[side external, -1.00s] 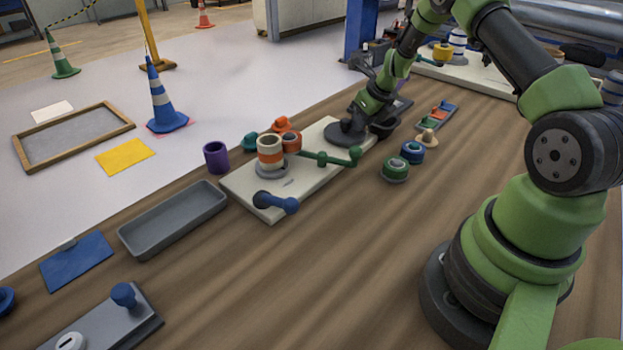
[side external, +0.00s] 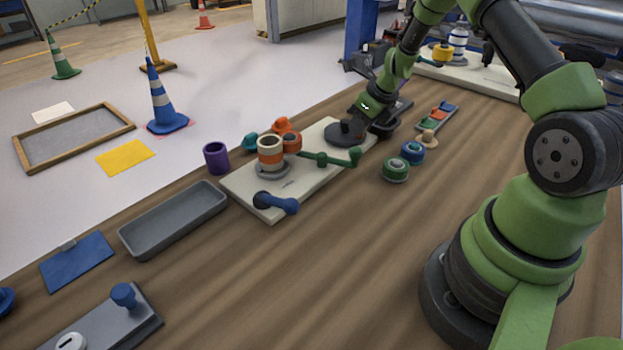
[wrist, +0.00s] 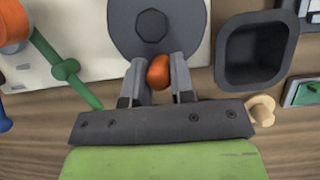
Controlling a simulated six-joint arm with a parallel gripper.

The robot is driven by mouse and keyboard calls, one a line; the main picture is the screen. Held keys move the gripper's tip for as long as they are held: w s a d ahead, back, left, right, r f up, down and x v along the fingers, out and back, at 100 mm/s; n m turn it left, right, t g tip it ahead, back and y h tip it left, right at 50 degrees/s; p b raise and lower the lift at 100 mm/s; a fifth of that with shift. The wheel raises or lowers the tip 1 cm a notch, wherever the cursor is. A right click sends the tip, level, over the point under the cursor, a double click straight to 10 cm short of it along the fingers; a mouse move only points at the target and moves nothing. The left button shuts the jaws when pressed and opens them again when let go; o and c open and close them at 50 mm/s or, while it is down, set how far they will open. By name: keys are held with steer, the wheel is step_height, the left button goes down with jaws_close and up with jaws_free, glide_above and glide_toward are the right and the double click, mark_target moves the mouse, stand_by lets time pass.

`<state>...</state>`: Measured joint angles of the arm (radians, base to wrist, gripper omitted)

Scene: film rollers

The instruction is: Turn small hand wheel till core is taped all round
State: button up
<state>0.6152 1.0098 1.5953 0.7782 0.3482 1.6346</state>
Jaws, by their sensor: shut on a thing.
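The small hand wheel (side external: 345,133) is a dark grey disc lying flat at the far end of the cream board (side external: 235,186); it also shows in the wrist view (wrist: 190,25). Its orange knob (wrist: 158,72) stands near the rim. My gripper (wrist: 158,80) is shut on the knob, a finger on each side; in the side view my wrist hides the knob. The core (side external: 269,141) stands upright on a grey round base on the board, cream with an orange band. Its far side is hidden. An orange roll (side external: 291,144) sits close beside it, with a green arm (side external: 325,158) alongside.
A blue crank handle (side external: 282,204) is at the board's near end. Green and blue tape rolls (side external: 396,169) stand on the table to the right. A grey tray (side external: 172,220) and a purple cup (side external: 216,157) lie left. The front middle of the table is clear.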

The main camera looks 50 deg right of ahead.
mark_target(340, 139)
steer(key=shift+a+f, duration=0.3)
steer(key=shift+a, duration=0.25)
steer(key=shift+a, duration=0.1)
steer(key=shift+w+a, duration=0.25)
steer(key=shift+a, duration=0.35)
steer(key=shift+w+a, duration=0.45)
steer(key=shift+w, duration=0.2)
steer(key=shift+w+r, duration=0.15)
steer(key=shift+w, duration=0.05)
